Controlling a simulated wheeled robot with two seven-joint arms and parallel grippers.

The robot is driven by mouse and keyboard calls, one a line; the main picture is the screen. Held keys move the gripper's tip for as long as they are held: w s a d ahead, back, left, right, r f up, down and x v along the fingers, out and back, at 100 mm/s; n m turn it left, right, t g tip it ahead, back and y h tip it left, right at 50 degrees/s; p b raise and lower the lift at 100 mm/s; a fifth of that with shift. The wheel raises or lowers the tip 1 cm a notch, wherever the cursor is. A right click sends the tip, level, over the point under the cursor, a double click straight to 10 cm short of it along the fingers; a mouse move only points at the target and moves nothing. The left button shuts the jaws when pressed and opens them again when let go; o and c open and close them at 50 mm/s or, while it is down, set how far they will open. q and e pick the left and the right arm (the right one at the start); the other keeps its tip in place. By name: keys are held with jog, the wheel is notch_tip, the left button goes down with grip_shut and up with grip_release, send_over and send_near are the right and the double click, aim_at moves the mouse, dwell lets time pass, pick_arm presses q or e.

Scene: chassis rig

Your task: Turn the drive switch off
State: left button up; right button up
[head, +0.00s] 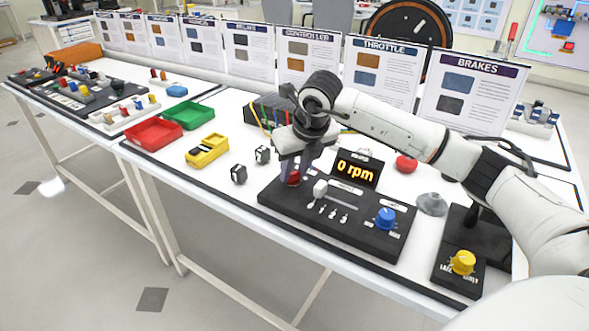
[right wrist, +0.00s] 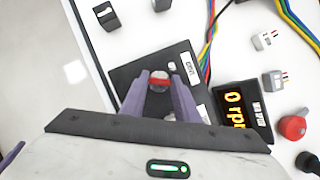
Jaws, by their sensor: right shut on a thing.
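The black control panel (head: 375,237) lies on the table, with a red switch (head: 293,179) at its left end. That red switch, with a pale top, also shows in the right wrist view (right wrist: 159,83). My right gripper (head: 292,172) reaches down over that end, its purple fingers (right wrist: 158,92) shut on the red switch from both sides. The gripper hides part of the switch, and I cannot read its position. The display (head: 356,172) behind the panel reads 0 rpm. My left gripper is not in the head view.
The panel also carries a white lever (head: 320,189), small toggles and a blue knob (head: 385,217). A yellow knob (head: 462,262) sits at the right. A yellow meter (head: 207,150) lies left.

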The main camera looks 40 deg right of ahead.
jog(key=shift+n, duration=0.3)
jog(key=shift+d+n+y, duration=0.15)
jog(key=shift+n+y, duration=0.35)
jog(key=shift+n, duration=0.4)
jog(key=shift+n+y, duration=0.3)
jog(key=shift+n, duration=0.5)
jog(key=n+y, duration=0.1)
jog(key=n, duration=0.1)
jog(key=n+g+p, duration=0.1)
jog(key=n, duration=0.2)
jog(key=shift+w+d+r+y, duration=0.1)
jog(key=shift+d+y, duration=0.05)
jog(key=shift+y, duration=0.25)
jog(key=shift+n+g+y+p, duration=0.3)
jog(key=shift+n+g+y, duration=0.1)
jog(key=shift+n, duration=1)
jog(key=o, duration=1)
jog(key=shift+o, duration=0.2)
